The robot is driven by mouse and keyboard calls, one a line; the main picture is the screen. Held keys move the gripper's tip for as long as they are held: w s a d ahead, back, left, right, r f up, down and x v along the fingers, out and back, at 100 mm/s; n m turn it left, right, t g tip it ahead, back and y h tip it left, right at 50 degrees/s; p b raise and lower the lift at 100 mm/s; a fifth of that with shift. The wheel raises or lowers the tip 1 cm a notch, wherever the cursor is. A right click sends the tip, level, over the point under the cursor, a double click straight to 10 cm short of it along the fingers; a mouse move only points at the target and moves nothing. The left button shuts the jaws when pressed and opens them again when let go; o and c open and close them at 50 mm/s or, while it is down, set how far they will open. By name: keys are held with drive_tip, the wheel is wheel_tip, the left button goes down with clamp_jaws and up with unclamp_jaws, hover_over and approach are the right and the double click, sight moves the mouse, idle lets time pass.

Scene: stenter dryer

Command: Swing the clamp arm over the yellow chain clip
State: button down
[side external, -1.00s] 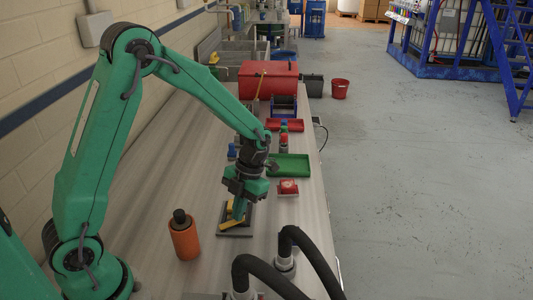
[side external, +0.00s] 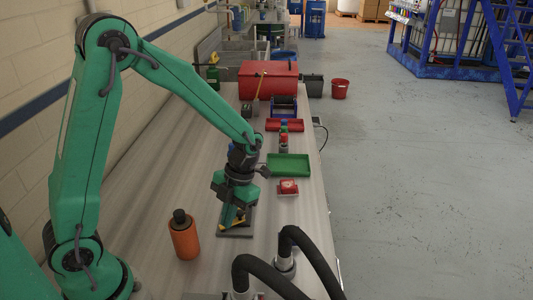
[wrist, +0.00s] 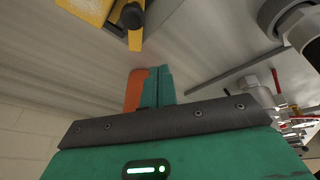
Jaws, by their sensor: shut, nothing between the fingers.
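A dark fixture plate (side external: 236,235) lies flat on the bench, with a yellow piece (side external: 239,222) on it, partly hidden by my gripper. A yellow piece (wrist: 98,10) with a dark rounded end also shows at the top of the wrist view, cut off by the edge. I cannot tell the clamp arm from the chain clip. My gripper (side external: 229,223) points down over the left part of the plate. In the wrist view its green fingers (wrist: 158,76) are together and empty, apart from the yellow piece. Whether they touch the fixture is hidden.
An orange cylinder (side external: 185,240) with a dark cap stands left of the plate. Black hoses (side external: 266,268) arch in front at the right. A red block (side external: 288,187), a green tray (side external: 289,165) and a red toolbox (side external: 267,79) sit farther back.

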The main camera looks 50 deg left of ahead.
drive_tip(key=v, duration=0.9)
drive_tip(key=shift+a+r, duration=0.25)
drive_tip(key=shift+a, duration=0.25)
drive_tip(key=shift+r, duration=0.1)
drive_tip(key=s+r+n+t, duration=0.4)
drive_tip(key=s+r+n, duration=0.1)
drive_tip(key=n, duration=1.2)
drive_tip(key=s+r+n+t, duration=0.4)
drive_tip(key=s+n, duration=0.3)
drive_tip(key=n, duration=0.9)
drive_tip(key=shift+a+r+n+t, duration=0.3)
drive_tip(key=shift+r+n+t, duration=0.1)
drive_tip(key=shift+t, duration=0.4)
